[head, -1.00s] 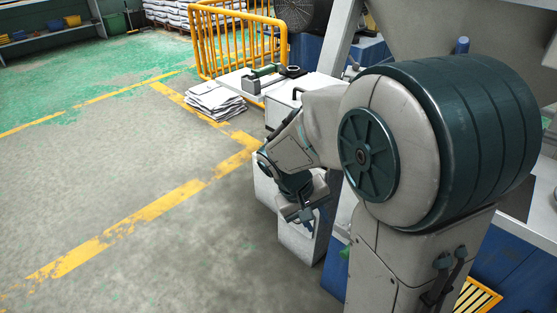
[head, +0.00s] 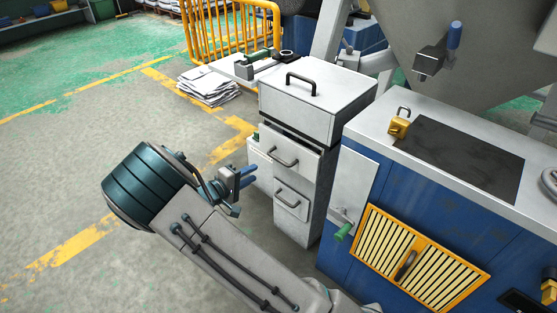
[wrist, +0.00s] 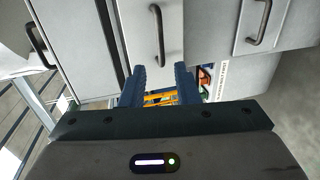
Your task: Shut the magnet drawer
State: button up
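A light grey cabinet (head: 322,188) stands at the centre of the head view, with two drawer fronts under a lidded top box. The upper drawer (head: 296,163) has a dark bar handle and seems to stand slightly out from the cabinet. I cannot read which drawer is the magnet drawer. The lower drawer (head: 291,207) looks flush. My gripper (head: 250,176) is left of the drawer fronts, its blue fingers pointing toward them. In the wrist view, my gripper (wrist: 160,82) is open and empty, with the upper drawer's handle (wrist: 159,36) ahead of it, apart from the fingers.
The top box (head: 315,98) has its own handle. Right of the cabinet stands a blue machine (head: 395,205) with a yellow vented door (head: 415,255) and a green-handled lever (head: 342,233). Paper stacks (head: 208,87) and a yellow railing (head: 232,35) are behind. The floor at left is clear.

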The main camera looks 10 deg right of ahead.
aim_at(279, 159)
jog(key=b+x, duration=0.2)
jog(key=x, duration=1.1)
jog(key=shift+w+d, duration=0.15)
jog(key=shift+d, duration=0.15)
jog(key=shift+c, duration=0.2)
grip_shut()
